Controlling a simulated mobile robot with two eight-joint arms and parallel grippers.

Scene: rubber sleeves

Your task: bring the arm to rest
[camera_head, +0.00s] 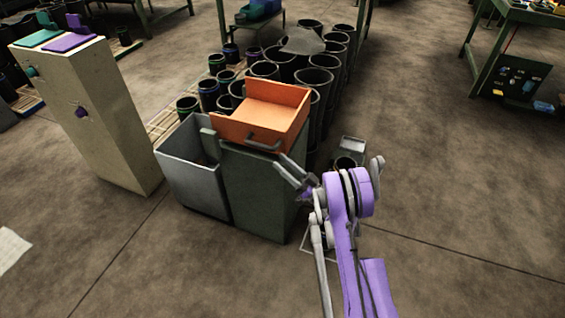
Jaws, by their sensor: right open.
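My right arm comes in from the bottom right, purple and grey. Its right gripper (284,166) points up and left, by the upper right side of a dark green cabinet (262,190). The gripper is open and I see nothing between its fingers. An open orange drawer (285,94) with a grey handle sits at the top of the cabinet, just beyond the gripper. Whether the fingers touch the cabinet or drawer I cannot tell. Several black sleeves (319,80) stand upright on the floor behind. My left gripper is not in view.
A grey open bin (192,180) stands left of the cabinet. A tall beige cabinet (100,125) with teal and purple pads on top is farther left. Green tables stand at the back and right. The floor to the right (460,190) is clear.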

